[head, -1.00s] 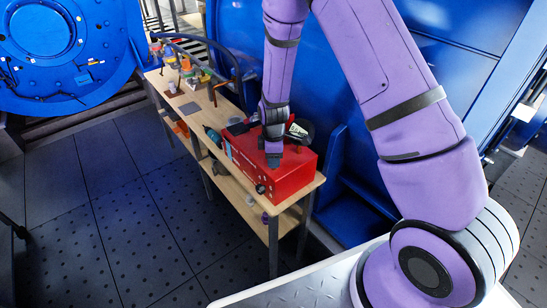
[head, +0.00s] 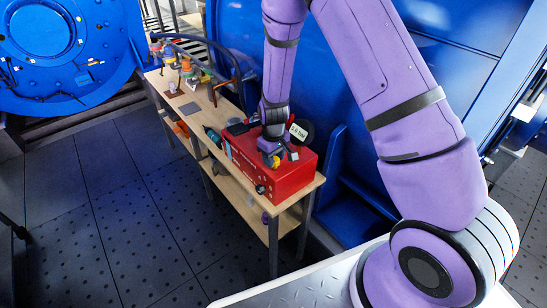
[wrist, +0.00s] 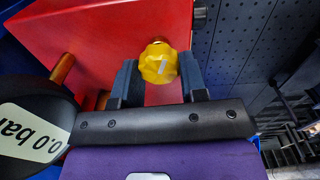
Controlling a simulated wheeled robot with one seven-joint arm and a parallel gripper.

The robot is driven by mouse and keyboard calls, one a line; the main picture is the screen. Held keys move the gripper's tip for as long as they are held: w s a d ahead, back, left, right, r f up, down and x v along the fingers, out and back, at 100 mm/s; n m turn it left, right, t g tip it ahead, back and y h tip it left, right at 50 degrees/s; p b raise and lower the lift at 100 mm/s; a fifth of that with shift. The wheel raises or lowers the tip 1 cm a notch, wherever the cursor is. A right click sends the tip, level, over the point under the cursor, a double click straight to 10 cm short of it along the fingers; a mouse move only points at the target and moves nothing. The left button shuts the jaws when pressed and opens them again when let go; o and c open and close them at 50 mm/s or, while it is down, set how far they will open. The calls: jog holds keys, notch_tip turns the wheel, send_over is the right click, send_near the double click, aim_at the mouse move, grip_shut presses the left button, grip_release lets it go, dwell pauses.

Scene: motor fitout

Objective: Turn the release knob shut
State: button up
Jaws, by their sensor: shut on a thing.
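The release knob (wrist: 158,62) is a yellow lobed knob with a pale mark on its face, standing out from the red box (wrist: 115,28). In the wrist view my gripper (wrist: 158,76) has its two dark fingers on either side of the knob, shut on it. In the head view my gripper (head: 274,156) is low over the top of the red box (head: 292,180), and a bit of the yellow knob (head: 276,161) shows beside the fingers. The fingers hide the knob's sides.
A round black gauge (wrist: 35,125) reading 0.0 bar sits close to my gripper, with a brass fitting (wrist: 62,68) nearby. The red box stands at the near end of a wooden bench (head: 315,184). Small parts lie farther along the bench. Blue machinery (head: 345,90) stands behind.

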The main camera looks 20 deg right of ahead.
jog(key=m, duration=1.3)
jog(key=shift+d+m, duration=0.1)
jog(key=shift+m, duration=0.3)
dwell(0.3)
jog(key=o, duration=0.9)
jog(key=shift+r, duration=0.15)
notch_tip(320, 180, up, 10)
jog(key=shift+r, duration=0.25)
